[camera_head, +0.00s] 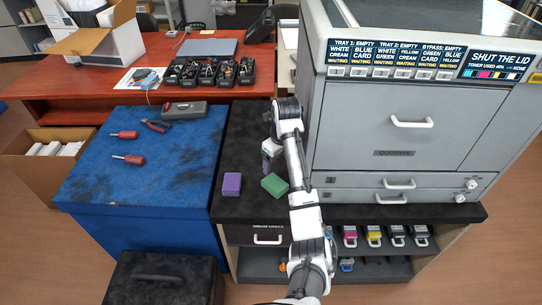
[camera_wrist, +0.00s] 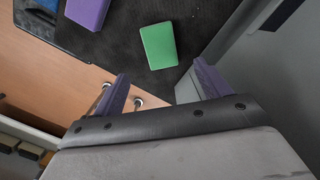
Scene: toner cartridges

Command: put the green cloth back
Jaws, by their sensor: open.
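The green cloth (camera_head: 274,184), a small folded block shape, lies flat on the black counter top (camera_head: 245,150), left of the printer. It also shows in the wrist view (camera_wrist: 158,46), just beyond my fingertips. My gripper (camera_wrist: 162,72) is open with nothing between its fingers, apart from the cloth. In the head view my arm partly covers the area right of the cloth. A purple cloth (camera_head: 232,184) lies to the left of the green one, with a gap between them; it shows at the wrist view's top left (camera_wrist: 88,12).
The large grey printer (camera_head: 400,120) stands close on the right; its panel reads "SHUT THE LID". Several toner cartridges (camera_head: 375,236) sit on the shelf below. A blue-covered table (camera_head: 100,185) with screwdrivers and pliers is to the left. A drawer (camera_head: 262,236) is under the counter.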

